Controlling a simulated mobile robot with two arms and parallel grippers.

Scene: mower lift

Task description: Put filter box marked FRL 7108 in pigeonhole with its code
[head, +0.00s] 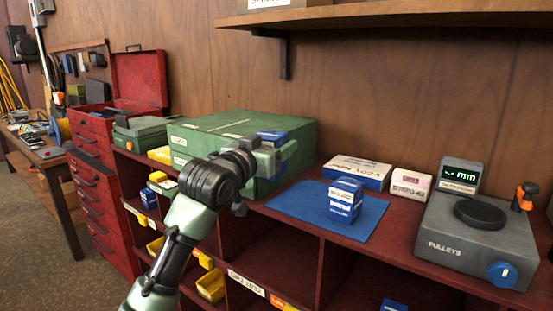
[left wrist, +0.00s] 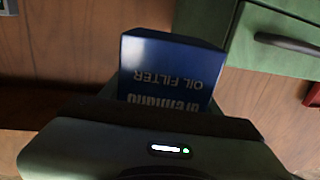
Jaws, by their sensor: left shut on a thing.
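My left gripper (head: 276,150) is raised in front of the green drawer cabinet and shut on a blue box (head: 272,137). In the left wrist view the box (left wrist: 172,75) shows "OIL FILTER" upside down, above the dark gripper body (left wrist: 150,150). No code is readable on it. Blue-and-white filter boxes (head: 345,198) stand on a blue mat (head: 300,204) on the red shelf top, right of the gripper. The pigeonholes (head: 246,245) lie below the shelf top; a white label (head: 246,284) sits on one edge, its text unclear. My right gripper is not in view.
The green drawer cabinet (head: 215,125) stands behind the gripper. A long white-and-blue box (head: 357,172), a small white box (head: 411,183) and a grey device marked PULLEYS (head: 452,247) stand to the right. Yellow bins (head: 211,286) occupy some pigeonholes. A wall shelf (head: 400,16) hangs above.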

